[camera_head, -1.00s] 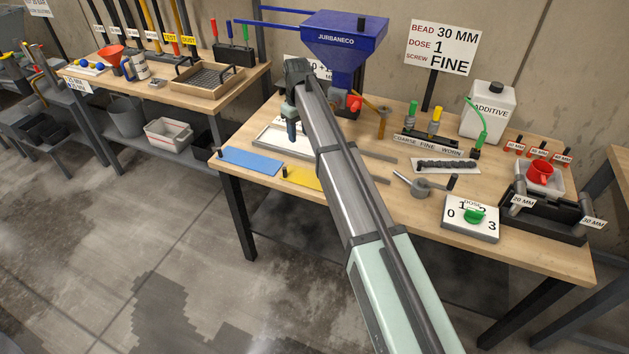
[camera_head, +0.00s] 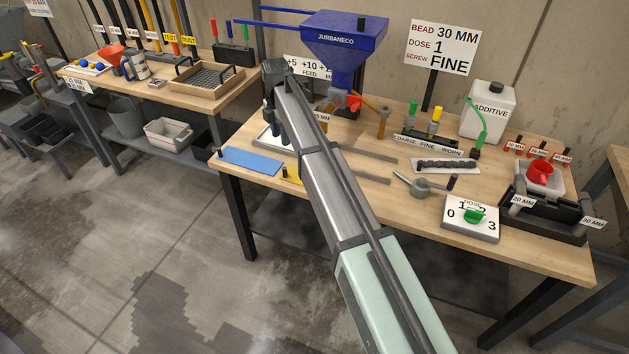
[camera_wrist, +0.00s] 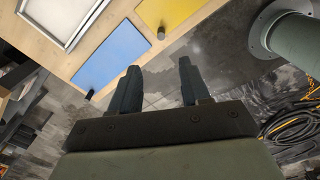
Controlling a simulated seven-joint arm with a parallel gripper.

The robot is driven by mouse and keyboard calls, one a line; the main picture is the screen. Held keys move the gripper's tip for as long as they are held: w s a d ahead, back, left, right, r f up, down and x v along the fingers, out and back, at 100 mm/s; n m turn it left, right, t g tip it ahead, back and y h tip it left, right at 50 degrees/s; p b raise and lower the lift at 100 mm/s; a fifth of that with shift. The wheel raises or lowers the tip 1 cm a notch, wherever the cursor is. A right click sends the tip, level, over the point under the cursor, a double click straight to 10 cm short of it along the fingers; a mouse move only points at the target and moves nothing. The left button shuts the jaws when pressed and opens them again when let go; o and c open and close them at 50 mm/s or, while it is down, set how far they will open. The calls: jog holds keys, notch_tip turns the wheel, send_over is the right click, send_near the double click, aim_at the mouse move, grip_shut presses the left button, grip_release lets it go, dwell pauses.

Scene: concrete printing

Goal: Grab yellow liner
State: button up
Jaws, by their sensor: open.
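The yellow liner (camera_wrist: 166,12) is a flat sheet with a small dark knob, lying at the table's front edge in the wrist view. In the head view only a small part of the yellow liner (camera_head: 291,175) shows, the rest hidden behind my arm. A blue liner (camera_head: 252,160) lies to its left, and the blue liner (camera_wrist: 112,55) also shows in the wrist view. My gripper (camera_wrist: 158,76) is open and empty, its fingers apart. In the wrist view the fingertips appear below the yellow liner, between it and the blue one. No contact is visible.
A white-framed tray (camera_wrist: 62,38) lies behind the blue liner. The blue hopper machine (camera_head: 345,40) stands at the table's back. A dose box (camera_head: 470,218) and a black rack (camera_head: 541,216) stand to the right. The floor before the table is clear.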

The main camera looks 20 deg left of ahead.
aim_at(284, 168)
notch_tip(284, 168, down, 14)
jog(key=n, duration=0.8)
dwell(0.6)
jog(key=shift+r, duration=0.1)
grip_shut()
